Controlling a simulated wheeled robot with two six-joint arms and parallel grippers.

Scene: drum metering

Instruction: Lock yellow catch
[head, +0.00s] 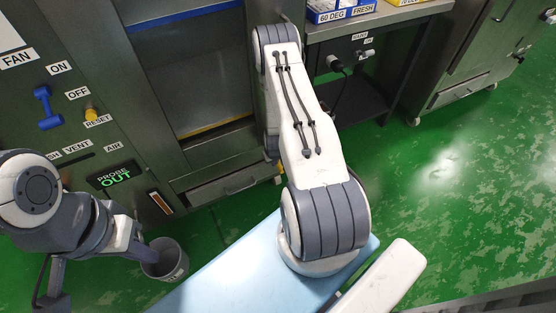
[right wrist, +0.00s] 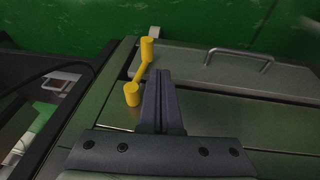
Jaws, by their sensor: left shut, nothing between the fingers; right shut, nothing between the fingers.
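The yellow catch (right wrist: 141,73), a bar with a round knob at each end, sits at the edge of a steel panel in the right wrist view. My right gripper (right wrist: 158,72) is shut and empty, with its fingers just right of the catch; a narrow gap seems to show, but contact is hard to judge.
A steel panel with a bar handle (right wrist: 240,58) lies right of the catch. In the head view, a control panel has a blue lever (head: 47,108) and yellow knob (head: 92,114). A grey bin (head: 165,262) stands by my left arm. Green floor (head: 470,190) is open at right.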

